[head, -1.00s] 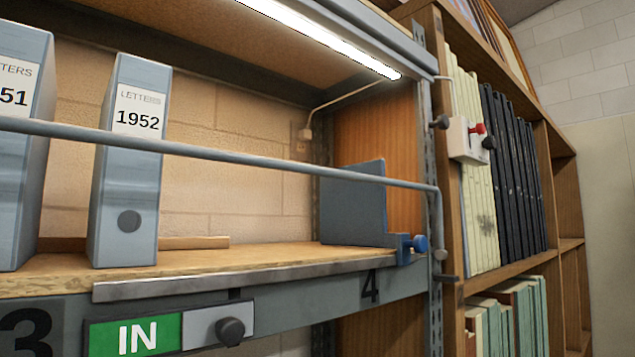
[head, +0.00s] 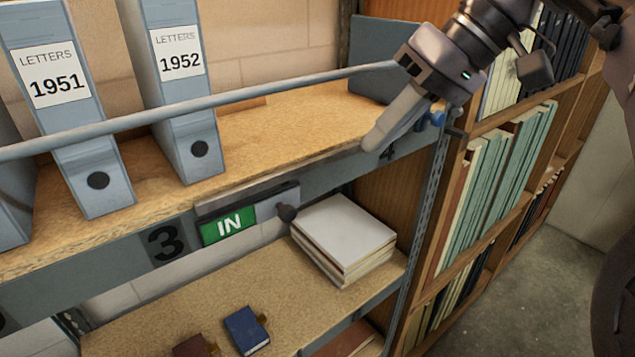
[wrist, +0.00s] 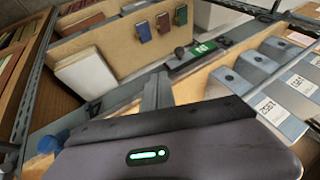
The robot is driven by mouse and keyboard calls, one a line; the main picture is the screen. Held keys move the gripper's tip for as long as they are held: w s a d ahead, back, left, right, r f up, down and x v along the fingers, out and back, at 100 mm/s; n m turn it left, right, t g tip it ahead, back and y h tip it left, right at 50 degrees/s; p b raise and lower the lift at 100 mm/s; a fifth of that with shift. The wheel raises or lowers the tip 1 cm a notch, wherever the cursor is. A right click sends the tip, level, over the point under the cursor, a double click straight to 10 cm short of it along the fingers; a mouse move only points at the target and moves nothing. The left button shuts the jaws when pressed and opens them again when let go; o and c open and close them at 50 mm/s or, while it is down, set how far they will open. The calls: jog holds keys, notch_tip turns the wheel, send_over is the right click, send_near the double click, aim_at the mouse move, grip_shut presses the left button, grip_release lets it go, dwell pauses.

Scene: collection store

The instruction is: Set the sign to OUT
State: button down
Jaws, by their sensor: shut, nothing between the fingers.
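The sign (head: 228,224) on the shelf's front edge shows IN in white on green. A grey plate lies to the right of the green, with a dark round knob (head: 287,213) on it. The sign (wrist: 203,48) and knob (wrist: 180,52) also show in the wrist view, beyond the fingertips. My gripper (head: 374,143) is shut and empty, to the right of the knob and apart from it, in front of the shelf edge near the number 4. The fingers also show in the wrist view (wrist: 157,92). No OUT lettering is visible.
A grey rail (head: 240,95) runs across the shelf front above the sign. Box files 1951 (head: 68,120) and 1952 (head: 182,100) stand behind it. A paper stack (head: 344,235) lies on the lower shelf below the knob. A blue knob (head: 435,119) is close to my gripper.

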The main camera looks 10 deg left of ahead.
aim_at(262, 218)
jog(key=shift+s+a+f+b, duration=0.45)
jog(key=shift+a+f+b, duration=0.05)
jog(key=shift+a+f, duration=0.95)
jog(key=shift+s+a+f+b, duration=0.4)
jog(key=shift+a+f+b, duration=0.15)
jog(key=shift+a+f, duration=0.85)
jog(key=shift+s+a+f+b, duration=0.5)
jog(key=shift+a+f, duration=0.8)
jog(key=shift+f, duration=0.3)
jog(key=shift+w, duration=0.15)
jog(key=s+a+b, duration=0.1)
jog(key=s+a, duration=0.1)
jog(key=s, duration=0.1)
jog(key=s+a+b, duration=0.1)
jog(key=s+a, duration=0.2)
jog(key=shift+s+a, duration=0.1)
jog(key=shift+s, duration=0.05)
